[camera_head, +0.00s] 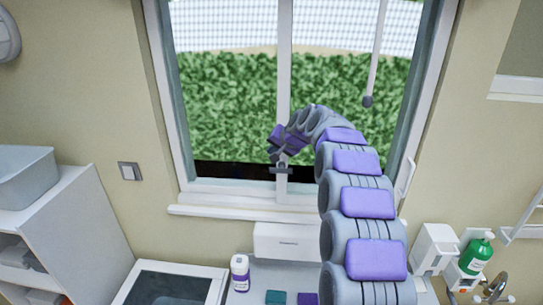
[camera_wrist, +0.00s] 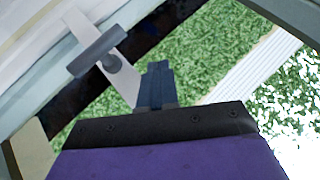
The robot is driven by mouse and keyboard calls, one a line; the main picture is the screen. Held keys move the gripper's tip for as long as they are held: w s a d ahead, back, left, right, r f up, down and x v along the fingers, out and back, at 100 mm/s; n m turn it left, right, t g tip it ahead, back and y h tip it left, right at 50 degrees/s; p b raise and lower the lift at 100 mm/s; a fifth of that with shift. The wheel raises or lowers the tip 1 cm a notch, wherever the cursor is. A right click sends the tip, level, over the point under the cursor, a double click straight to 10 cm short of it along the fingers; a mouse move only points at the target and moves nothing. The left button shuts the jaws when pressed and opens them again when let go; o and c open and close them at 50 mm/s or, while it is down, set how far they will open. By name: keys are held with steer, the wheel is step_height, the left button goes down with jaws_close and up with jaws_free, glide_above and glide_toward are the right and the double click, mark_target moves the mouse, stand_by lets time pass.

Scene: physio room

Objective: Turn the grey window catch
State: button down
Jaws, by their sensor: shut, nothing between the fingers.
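The grey window catch (camera_head: 281,170) sits low on the white central bar of the window, its handle lying across the bar. In the wrist view the catch (camera_wrist: 97,53) is a grey bar with a round pivot, on a white strip at the upper left. My gripper (camera_head: 276,156) is just above the catch in the head view. In the wrist view my gripper (camera_wrist: 156,72) has its dark fingers together and empty, to the right of and below the catch. A gap shows between them in that view; the depth between them is hard to tell.
The white window sill (camera_head: 245,213) runs below the catch. A cord with a dark knob (camera_head: 367,101) hangs at the right of the window. Below stand a white box (camera_head: 287,242), a purple-labelled bottle (camera_head: 240,273) and a green soap bottle (camera_head: 476,254).

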steer(key=shift+s+a+r+b, duration=0.55)
steer(key=shift+s+r+b, duration=0.2)
steer(key=shift+s+r, duration=2.6)
steer(key=s+d+f+n+g+h+b, duration=0.1)
steer(key=s+d+f+g+b, duration=0.1)
steer(key=s+f+b, duration=0.5)
steer(key=s+d+f+n+g+h+b, duration=0.2)
steer(key=s+f+g+b, duration=0.2)
steer(key=s+f, duration=1.5)
steer(key=s+d+f+n+g+h+b, duration=0.1)
steer(key=s+f+g+b, duration=0.3)
steer(key=s, duration=2.6)
step_height(320, 180, down, 9)
steer(key=d+b, duration=0.1)
steer(key=b, duration=0.5)
steer(key=shift+s+d+h, duration=0.15)
steer(key=shift+s+h, duration=0.05)
steer(key=shift+h, duration=0.2)
